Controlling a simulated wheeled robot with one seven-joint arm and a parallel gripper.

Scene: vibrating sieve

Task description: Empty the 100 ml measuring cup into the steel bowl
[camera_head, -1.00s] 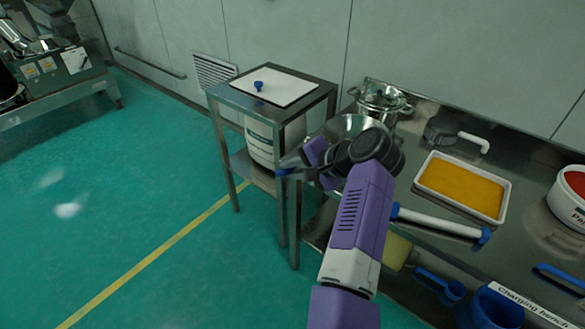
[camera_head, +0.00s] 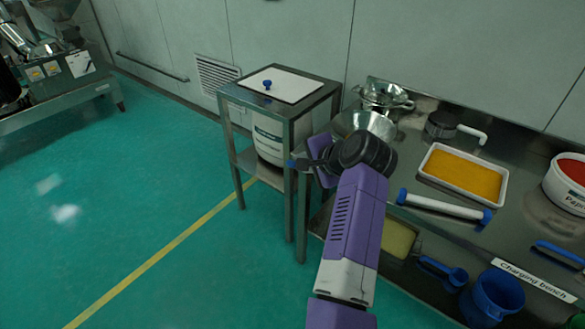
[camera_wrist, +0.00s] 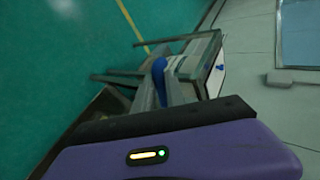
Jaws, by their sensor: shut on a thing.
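My gripper (camera_head: 303,162) is left of the steel bowl (camera_head: 368,122), near the bench's left end and in front of the small steel table. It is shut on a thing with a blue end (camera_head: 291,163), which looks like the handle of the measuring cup. In the wrist view the blue part (camera_wrist: 159,72) stands at the fingers (camera_wrist: 170,92). The cup's body and contents are hidden or too small to make out. The bowl stands on the bench behind my wrist, partly covered by it; its inside cannot be read clearly.
Behind the bowl is a steel strainer-like vessel (camera_head: 385,95).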

